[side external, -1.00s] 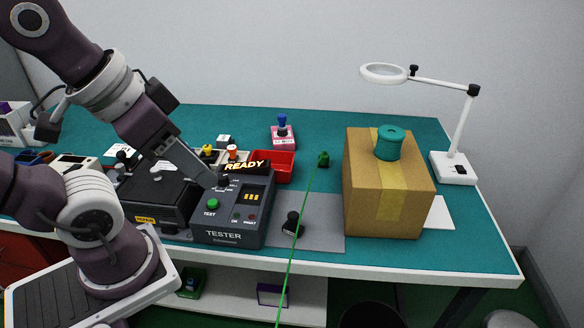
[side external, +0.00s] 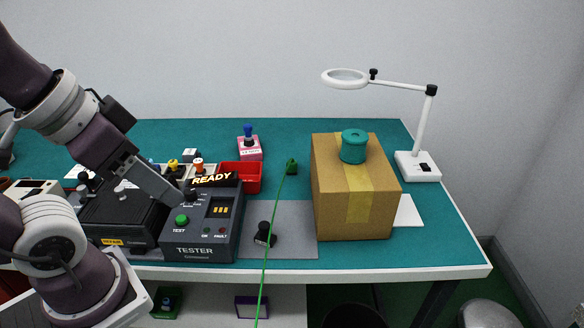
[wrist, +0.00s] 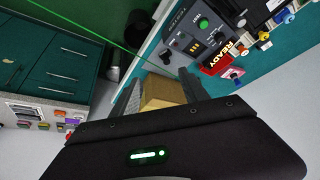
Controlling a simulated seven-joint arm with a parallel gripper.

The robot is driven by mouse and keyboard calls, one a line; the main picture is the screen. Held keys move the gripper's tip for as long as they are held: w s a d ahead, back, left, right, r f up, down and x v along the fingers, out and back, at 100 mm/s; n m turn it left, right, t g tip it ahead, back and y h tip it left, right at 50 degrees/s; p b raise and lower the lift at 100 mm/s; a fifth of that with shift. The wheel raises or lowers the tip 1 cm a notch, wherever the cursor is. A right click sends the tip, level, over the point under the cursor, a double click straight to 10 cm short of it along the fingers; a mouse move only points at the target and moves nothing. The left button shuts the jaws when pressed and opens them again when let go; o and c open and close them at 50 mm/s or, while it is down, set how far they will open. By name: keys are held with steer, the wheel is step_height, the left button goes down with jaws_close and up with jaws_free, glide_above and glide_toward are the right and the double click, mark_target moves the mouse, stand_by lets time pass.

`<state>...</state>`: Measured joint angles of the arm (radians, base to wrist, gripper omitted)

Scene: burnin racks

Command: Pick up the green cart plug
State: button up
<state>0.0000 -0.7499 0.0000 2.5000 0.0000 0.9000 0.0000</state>
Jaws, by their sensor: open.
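The green plug (side external: 291,167) lies on the teal bench top, between the red bin and the cardboard box. A thin green cable (side external: 268,240) runs from it over the bench's front edge. My gripper (side external: 184,201) points down and to the right near the tester, in the picture well left of the plug. The wrist view shows its two fingers (wrist: 158,78) apart, with nothing held between them. The cardboard box shows beyond them. The green cable (wrist: 85,30) crosses that view's upper left. I cannot make out the plug there.
The dark tester (side external: 205,235) with a READY sign stands by my gripper. The red bin (side external: 241,177), the cardboard box (side external: 340,205) with a teal spool (side external: 354,146), a black knob-like plug (side external: 264,235) and a magnifier lamp (side external: 418,166) stand around. Bench behind the green plug is clear.

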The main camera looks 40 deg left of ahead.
steer(key=w+a+f+m+g+y, duration=0.35)
steer(key=w+a+m+y, duration=0.3)
steer(key=w+a, duration=0.4)
steer(key=m+t+y, duration=0.5)
steer(key=m, duration=1)
glide_above(291, 168)
steer(key=s+a, duration=0.1)
steer(key=s, duration=0.9)
step_height(291, 168, down, 12)
steer(key=w+d+f+m+t+h, duration=0.1)
steer(key=w+f+m, duration=0.1)
steer(key=f, duration=0.1)
steer(key=w+d+f+m+t, duration=0.1)
steer(key=w+f+m, duration=0.1)
steer(key=w+d+f+m+t+h, duration=0.1)
steer(key=w+d+f+m, duration=0.1)
steer(key=f, duration=0.1)
steer(key=shift+f+m+h, duration=0.25)
steer(key=shift+f+h, duration=0.05)
steer(key=shift+h, duration=0.05)
steer(key=x, duration=0.7)
steer(key=shift+w+d+f, duration=0.1)
steer(key=shift+w+d, duration=0.05)
steer(key=shift+w, duration=0.05)
jaws_close()
